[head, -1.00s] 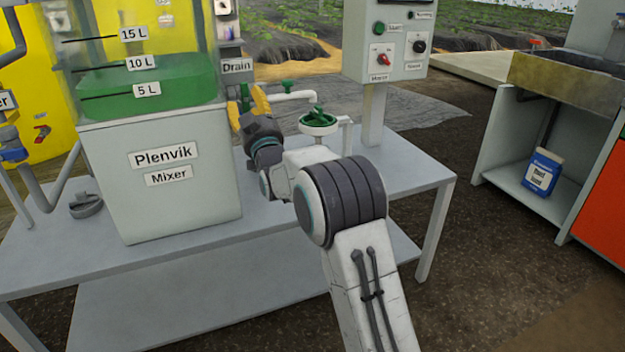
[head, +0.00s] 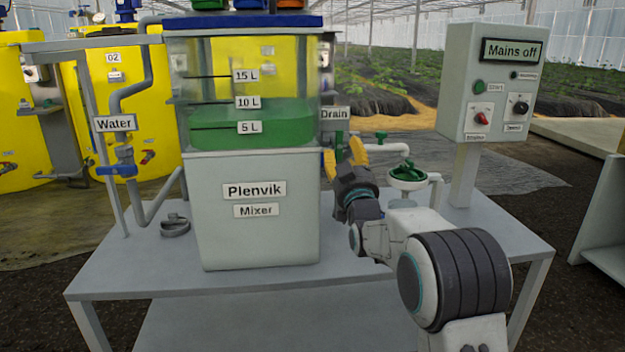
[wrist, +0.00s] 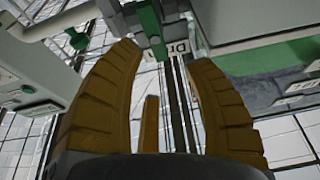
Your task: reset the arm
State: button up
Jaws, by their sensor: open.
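My gripper (head: 344,157) is at the end of my arm, just right of the Plenvik mixer tank (head: 255,215) and below the "Drain" label (head: 335,113). Its yellow fingers point up and stand apart. In the wrist view my gripper (wrist: 165,70) shows its fingers spread with nothing held between them. I cannot tell whether the gripper touches the drain fittings beside it. The green-handled valve (head: 407,175) is to the right of the gripper, apart from it.
The grey bench (head: 120,275) carries the tank and a loose grey ring-shaped part (head: 175,226). A control box (head: 490,85) reading "Mains off" stands at the right. The blue-handled water valve (head: 118,170) is at the left. Yellow tanks (head: 20,120) stand behind.

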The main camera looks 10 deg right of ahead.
jog(key=s+r+g+p, duration=0.6)
jog(key=s+r+p, duration=0.4)
jog(key=p, duration=0.5)
jog(key=s+r+g+p, duration=0.2)
jog(key=s+g+p, duration=0.4)
jog(key=s+p, duration=0.5)
jog(key=s+r+g+p, duration=0.3)
jog(key=s+g+p, duration=0.3)
jog(key=s, duration=2)
jog(key=p, duration=0.5)
jog(key=shift+s+r, duration=0.15)
jog(key=shift+s, duration=0.05)
